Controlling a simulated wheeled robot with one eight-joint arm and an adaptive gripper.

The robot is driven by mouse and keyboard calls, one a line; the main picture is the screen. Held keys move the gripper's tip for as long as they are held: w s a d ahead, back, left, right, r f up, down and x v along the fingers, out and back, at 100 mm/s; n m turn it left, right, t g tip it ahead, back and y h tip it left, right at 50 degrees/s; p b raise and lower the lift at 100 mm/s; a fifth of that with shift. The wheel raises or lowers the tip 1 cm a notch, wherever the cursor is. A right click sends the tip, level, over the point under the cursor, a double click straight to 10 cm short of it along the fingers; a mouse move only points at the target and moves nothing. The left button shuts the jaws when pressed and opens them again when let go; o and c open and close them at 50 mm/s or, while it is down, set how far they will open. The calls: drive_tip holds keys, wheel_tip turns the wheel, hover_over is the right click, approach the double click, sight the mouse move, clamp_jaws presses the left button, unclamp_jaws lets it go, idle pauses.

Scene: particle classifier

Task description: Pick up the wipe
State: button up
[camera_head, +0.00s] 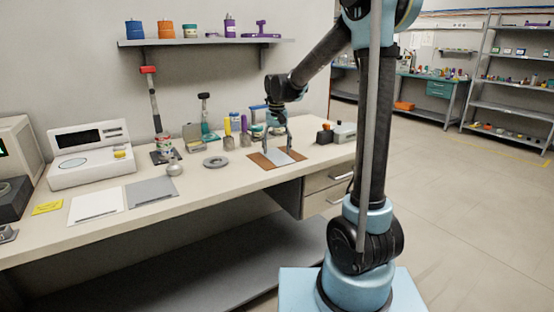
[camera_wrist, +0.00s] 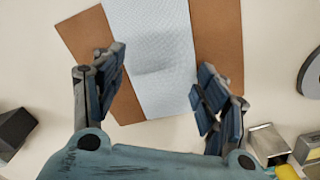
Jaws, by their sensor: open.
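The wipe (camera_wrist: 150,35) is a pale blue-white textured sheet lying on a brown board (camera_wrist: 220,40). In the head view the wipe (camera_head: 282,158) and the brown board (camera_head: 261,160) are near the right end of the workbench. My gripper (camera_head: 278,149) is over them, pointing down. In the wrist view my open gripper (camera_wrist: 161,75) has one finger on each side of the wipe, with nothing held. I cannot tell how high the fingertips are above the sheet.
The workbench (camera_head: 215,182) has free room in front of the board. A grey ring (camera_head: 216,162) lies to the left. Bottles and cans stand behind, a grey box (camera_head: 344,133) to the right. A small metal container (camera_wrist: 268,142) is near the right finger.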

drive_tip(key=shift+f, duration=0.85)
drive_tip(key=shift+f, duration=0.1)
drive_tip(key=shift+s, duration=0.1)
drive_tip(key=c, duration=0.5)
drive_tip(key=shift+r, duration=0.35)
drive_tip(key=shift+c, duration=1.2)
wheel_tip(320, 180, up, 3)
drive_tip(key=shift+f, duration=0.1)
clamp_jaws()
wheel_tip(320, 180, up, 8)
drive_tip(key=shift+r, duration=0.25)
drive_tip(key=shift+r, duration=0.1)
